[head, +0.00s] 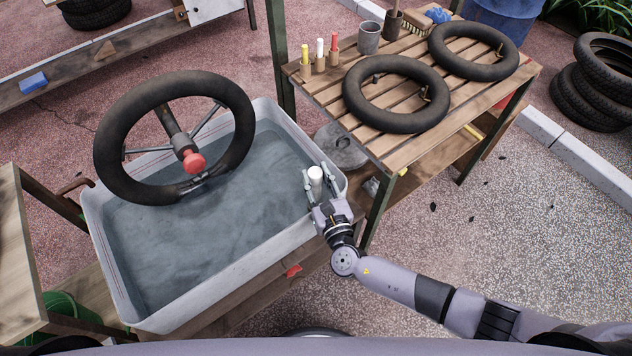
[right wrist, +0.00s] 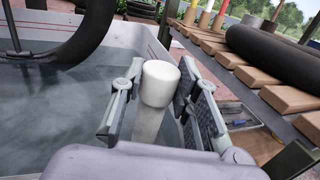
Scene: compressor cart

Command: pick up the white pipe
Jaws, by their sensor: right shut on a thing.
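The white pipe (head: 316,177) stands roughly upright at the right end of the water tub, near its rim. My right gripper (head: 318,188) reaches in from the lower right and is shut on the pipe. In the right wrist view the pipe's rounded top (right wrist: 160,84) rises between the two fingers (right wrist: 158,112). The pipe's lower part is hidden behind the gripper in the head view. My left gripper is not in view.
The grey tub (head: 262,240) holds water, with a black inner tube (head: 112,128) on a spoked stand over it. A slatted table (head: 440,135) to the right carries two inner tubes (head: 352,98), markers and a cup. Stacked tires (head: 590,100) stand far right.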

